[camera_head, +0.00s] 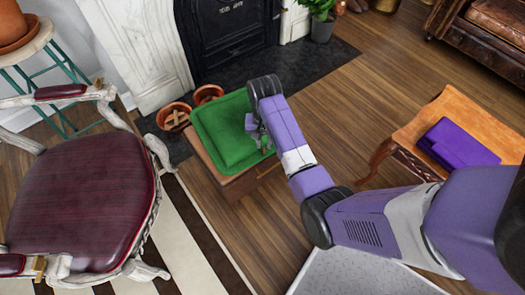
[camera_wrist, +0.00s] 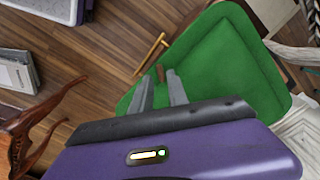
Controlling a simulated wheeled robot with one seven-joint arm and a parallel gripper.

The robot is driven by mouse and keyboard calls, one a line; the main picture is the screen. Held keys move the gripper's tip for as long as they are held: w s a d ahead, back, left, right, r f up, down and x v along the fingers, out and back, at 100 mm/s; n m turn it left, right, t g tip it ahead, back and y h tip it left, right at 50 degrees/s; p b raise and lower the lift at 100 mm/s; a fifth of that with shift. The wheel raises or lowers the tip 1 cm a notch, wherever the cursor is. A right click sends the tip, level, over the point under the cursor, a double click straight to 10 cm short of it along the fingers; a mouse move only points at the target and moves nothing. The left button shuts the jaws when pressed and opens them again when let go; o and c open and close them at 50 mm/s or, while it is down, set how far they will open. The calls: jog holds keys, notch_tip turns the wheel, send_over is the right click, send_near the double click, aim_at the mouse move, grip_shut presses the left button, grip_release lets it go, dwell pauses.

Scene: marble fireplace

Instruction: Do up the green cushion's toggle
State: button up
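The green cushion (camera_head: 220,135) lies on a low wooden piece of furniture (camera_head: 232,187) in front of the fireplace. It also fills the middle and right of the wrist view (camera_wrist: 225,65). My gripper (camera_head: 261,136) is over the cushion's right side in the head view. In the wrist view its two fingers (camera_wrist: 158,80) stand apart, with a visible gap, over the cushion's edge. Any loop is hidden or too small to make out.
A dark red armchair (camera_head: 85,195) stands at left. Terracotta pots (camera_head: 173,115) sit behind the cushion by the hearth. A wooden table (camera_head: 455,115) with a purple folded item (camera_head: 458,145) is at right. A thin golden bar (camera_wrist: 150,53) sticks out beside the cushion. Floor between is clear.

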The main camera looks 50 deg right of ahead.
aim_at(264, 153)
jog(key=shift+f+b, duration=0.65)
jog(key=shift+f, duration=2.15)
grip_shut()
